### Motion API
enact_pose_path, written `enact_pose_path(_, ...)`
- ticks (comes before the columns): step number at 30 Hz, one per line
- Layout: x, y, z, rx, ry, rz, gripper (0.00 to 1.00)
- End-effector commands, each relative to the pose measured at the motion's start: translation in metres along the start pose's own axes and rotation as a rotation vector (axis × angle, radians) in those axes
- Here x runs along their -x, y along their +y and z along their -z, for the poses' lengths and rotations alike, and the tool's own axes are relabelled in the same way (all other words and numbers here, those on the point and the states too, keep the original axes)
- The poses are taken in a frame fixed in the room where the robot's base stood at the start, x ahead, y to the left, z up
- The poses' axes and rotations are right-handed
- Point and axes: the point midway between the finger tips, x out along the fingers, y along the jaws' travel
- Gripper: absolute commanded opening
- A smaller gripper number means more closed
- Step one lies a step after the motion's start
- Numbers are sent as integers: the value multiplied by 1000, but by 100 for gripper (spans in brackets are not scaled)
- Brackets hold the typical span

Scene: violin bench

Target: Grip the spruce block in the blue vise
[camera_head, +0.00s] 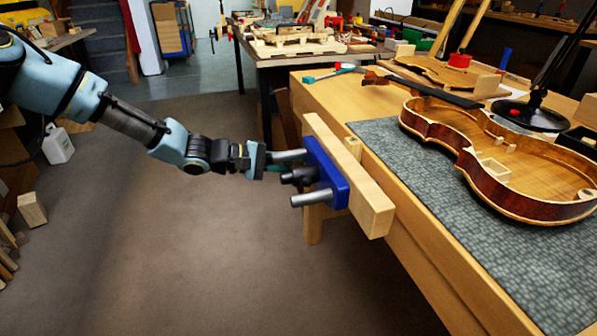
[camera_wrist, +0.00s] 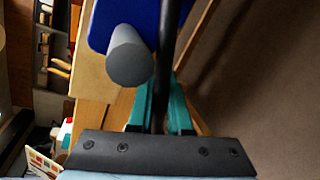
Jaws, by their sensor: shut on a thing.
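The blue vise (camera_head: 327,174) is on the bench's near side, with a long pale wooden jaw (camera_head: 372,207) and grey steel rods. A small pale block, likely the spruce block (camera_head: 353,147), shows between this jaw and the bench edge. Its lower part is hidden, and I cannot tell whether both faces touch it. My gripper (camera_head: 274,165) is in front of the vise at its black handle (camera_head: 300,176). In the wrist view, my teal fingers (camera_wrist: 161,105) are shut on the black handle bar (camera_wrist: 169,45), beside a grey rod (camera_wrist: 129,57) and the blue plate.
A violin body (camera_head: 500,160) lies on the grey mat (camera_head: 455,205) on the bench. A black round lamp base (camera_head: 530,115) is near it. Floor left of the vise is open. A white jug (camera_head: 57,145) and wood offcuts (camera_head: 32,209) are at far left.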

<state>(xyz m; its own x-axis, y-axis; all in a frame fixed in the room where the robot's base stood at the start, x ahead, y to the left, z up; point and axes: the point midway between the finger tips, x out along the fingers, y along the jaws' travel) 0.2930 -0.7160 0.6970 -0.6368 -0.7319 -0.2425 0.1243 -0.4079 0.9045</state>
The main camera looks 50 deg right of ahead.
Motion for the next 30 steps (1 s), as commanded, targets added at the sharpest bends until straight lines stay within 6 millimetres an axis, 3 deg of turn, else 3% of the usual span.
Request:
enact_pose_path(15,4,-1,3,-17,11,4,0)
enact_pose_path(16,3,-1,3,-16,11,4,20)
enact_pose_path(23,2,0,2,-16,8,2,46)
enact_pose_path(30,2,1,1,-16,7,1,46)
